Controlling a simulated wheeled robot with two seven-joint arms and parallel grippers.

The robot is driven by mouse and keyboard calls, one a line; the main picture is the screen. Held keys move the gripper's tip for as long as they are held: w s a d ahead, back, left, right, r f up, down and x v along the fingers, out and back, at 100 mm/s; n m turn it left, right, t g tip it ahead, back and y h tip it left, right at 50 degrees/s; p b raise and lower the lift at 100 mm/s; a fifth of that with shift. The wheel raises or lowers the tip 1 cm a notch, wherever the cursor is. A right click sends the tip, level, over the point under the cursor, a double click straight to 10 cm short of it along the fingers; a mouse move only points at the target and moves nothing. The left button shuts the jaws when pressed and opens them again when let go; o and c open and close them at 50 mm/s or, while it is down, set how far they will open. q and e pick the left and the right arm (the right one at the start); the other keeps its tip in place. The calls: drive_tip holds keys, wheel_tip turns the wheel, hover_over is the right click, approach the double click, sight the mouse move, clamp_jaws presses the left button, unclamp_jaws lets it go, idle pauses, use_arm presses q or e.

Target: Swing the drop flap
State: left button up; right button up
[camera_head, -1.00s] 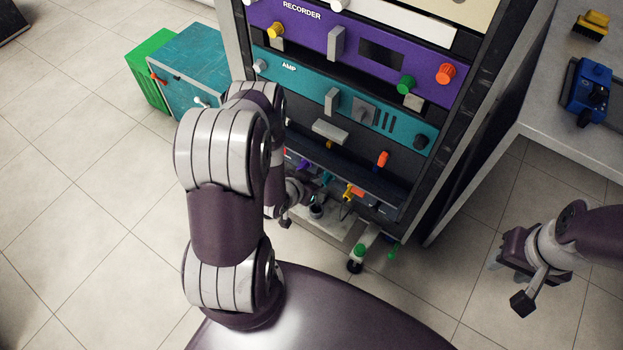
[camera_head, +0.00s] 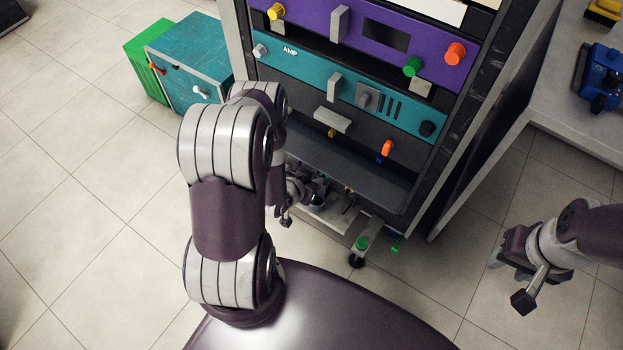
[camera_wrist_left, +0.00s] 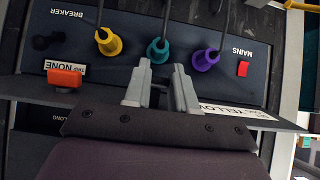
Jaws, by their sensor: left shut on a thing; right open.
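The drop flap (camera_head: 355,178) is a wide dark panel low in the rack. It slopes outward and largely hides the plugs behind it in the head view. In the left wrist view the flap (camera_wrist_left: 285,122) appears as a dark, nearly edge-on strip behind my fingers. My left gripper (camera_head: 316,197) is at the flap's lower edge, partly hidden by the rack and my arm. In its wrist view the gripper (camera_wrist_left: 161,88) is nearly closed on the flap, though the exact contact is unclear. My right gripper (camera_head: 496,257) is open and empty over the floor.
Yellow (camera_wrist_left: 108,41), teal (camera_wrist_left: 158,50) and purple (camera_wrist_left: 206,58) plugs with cables sit in the panel beyond the flap, near a red switch (camera_wrist_left: 243,69). A table (camera_head: 555,105) stands right of the rack. Teal (camera_head: 190,70) and green (camera_head: 140,60) boxes stand left.

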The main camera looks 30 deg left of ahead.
use_arm(q)
drive_tip(key=shift+f, duration=0.5)
drive_tip(key=shift+w+f+b, duration=0.2)
drive_tip(key=shift+f+b, duration=0.4)
drive_tip(key=shift+b, duration=0.05)
drive_tip(key=o, duration=0.9)
drive_tip(key=shift+w, duration=0.1)
